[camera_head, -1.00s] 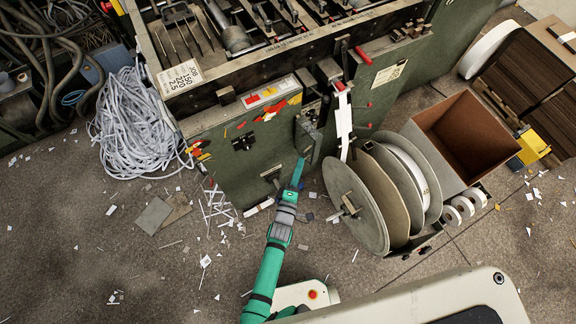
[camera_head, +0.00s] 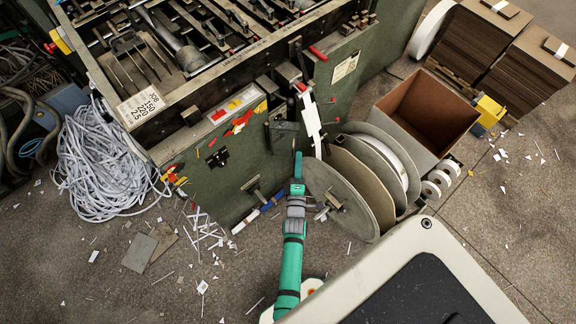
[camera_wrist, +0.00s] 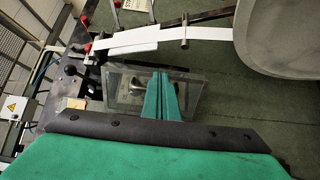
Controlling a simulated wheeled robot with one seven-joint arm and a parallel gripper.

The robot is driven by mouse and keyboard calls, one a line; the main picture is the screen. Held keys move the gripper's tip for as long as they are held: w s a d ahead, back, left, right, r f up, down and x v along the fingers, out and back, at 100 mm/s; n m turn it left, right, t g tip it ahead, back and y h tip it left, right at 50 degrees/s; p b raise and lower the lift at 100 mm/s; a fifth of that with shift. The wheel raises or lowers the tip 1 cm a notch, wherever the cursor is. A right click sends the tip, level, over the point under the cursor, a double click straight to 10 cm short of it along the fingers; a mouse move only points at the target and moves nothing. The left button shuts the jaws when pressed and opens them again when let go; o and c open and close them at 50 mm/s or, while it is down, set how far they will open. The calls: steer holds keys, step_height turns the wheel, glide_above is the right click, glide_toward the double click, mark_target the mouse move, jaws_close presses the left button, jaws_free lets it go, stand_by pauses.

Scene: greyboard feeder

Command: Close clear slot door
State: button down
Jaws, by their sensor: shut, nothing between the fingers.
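The clear slot door (camera_wrist: 127,92) is a see-through, smoke-tinted panel on the green machine, in the middle of the wrist view. In the head view it shows as a small dark panel (camera_head: 283,137) on the machine's front face, left of the white strip. My gripper (camera_wrist: 162,90) has its two green fingers together and empty, and they overlap the panel's right half in the wrist view. In the head view my gripper (camera_head: 298,158) is just right of and below the panel. I cannot tell whether fingers and panel touch, nor how far the door stands open.
Large grey reel discs (camera_head: 335,200) stand close to the right of my arm. A white strip (camera_head: 309,118) hangs beside the door. An open brown box (camera_head: 425,110) is farther right. A pale cable pile (camera_head: 100,165) and scraps lie on the floor to the left.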

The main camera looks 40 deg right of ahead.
steer(key=d, duration=0.1)
steer(key=w+d, duration=0.1)
steer(key=d, duration=0.1)
stand_by(1.4)
